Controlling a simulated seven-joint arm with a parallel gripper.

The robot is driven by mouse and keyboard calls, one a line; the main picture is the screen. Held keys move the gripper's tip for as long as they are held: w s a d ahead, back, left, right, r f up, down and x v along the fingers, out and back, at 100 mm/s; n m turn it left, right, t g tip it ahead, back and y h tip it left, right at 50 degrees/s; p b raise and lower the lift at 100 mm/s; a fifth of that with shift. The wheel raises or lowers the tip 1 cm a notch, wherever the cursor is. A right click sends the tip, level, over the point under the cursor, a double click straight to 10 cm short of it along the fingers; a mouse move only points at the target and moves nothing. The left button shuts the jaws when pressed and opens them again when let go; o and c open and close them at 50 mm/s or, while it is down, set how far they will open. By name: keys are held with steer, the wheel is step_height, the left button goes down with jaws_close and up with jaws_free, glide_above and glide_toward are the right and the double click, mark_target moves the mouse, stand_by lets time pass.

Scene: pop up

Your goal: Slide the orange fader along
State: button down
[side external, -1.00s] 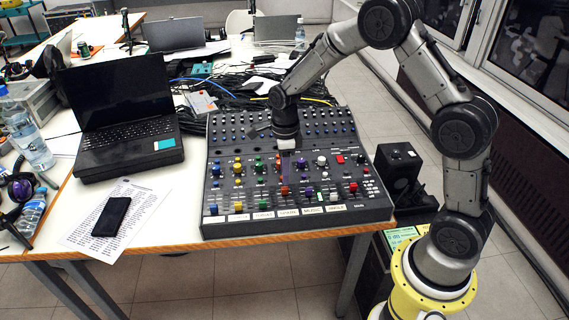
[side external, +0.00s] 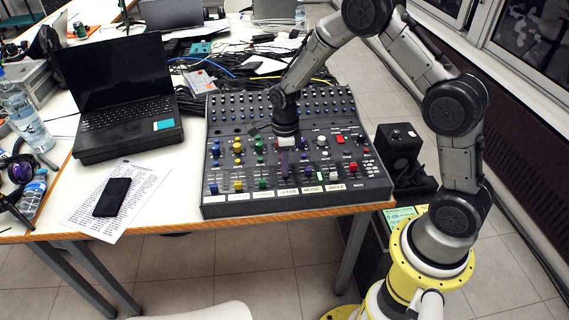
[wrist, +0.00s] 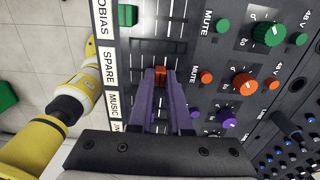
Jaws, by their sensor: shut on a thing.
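The orange fader (wrist: 160,74) shows in the wrist view as a small orange cap in its slot on the mixing console (wrist: 142,26). My gripper (wrist: 160,79) has its two long purple fingers around the cap, one on each side, shut on it. In the side view my gripper (side external: 285,172) points down at the lower middle of the mixing console (side external: 225,199). The fader is hidden there behind the fingers.
Other faders and knobs sit close by, including a green fader (wrist: 128,15) and an orange knob (wrist: 244,84). An open laptop (side external: 118,97) and a phone (side external: 112,197) lie to the left. A black box (side external: 398,150) stands right of the table.

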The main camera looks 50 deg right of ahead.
steer(key=shift+s+a, duration=1.3)
steer(key=shift+s, duration=0.05)
steer(key=c, duration=0.8)
jaws_free()
step_height(320, 180, up, 14)
step_height(320, 180, up, 8)
steer(key=t, duration=0.2)
glide_above(286, 184)
steer(key=s, duration=0.2)
steer(key=s+a+r+n+t, duration=0.1)
steer(key=s+r+n+t, duration=0.1)
steer(key=s+r+n, duration=0.5)
steer(key=s+f+n, duration=0.1)
steer(key=s+n, duration=0.3)
steer(key=n, duration=0.2)
steer(key=s+f+n+t, duration=0.1)
steer(key=s+n, duration=0.4)
steer(key=n, duration=0.2)
steer(key=s+f+n, duration=0.1)
steer(key=s+n, duration=0.3)
steer(key=n, duration=0.3)
steer(key=shift+s+a+f+t, duration=0.25)
steer(key=shift+s+f+t, duration=0.05)
steer(key=shift+s+f, duration=0.1)
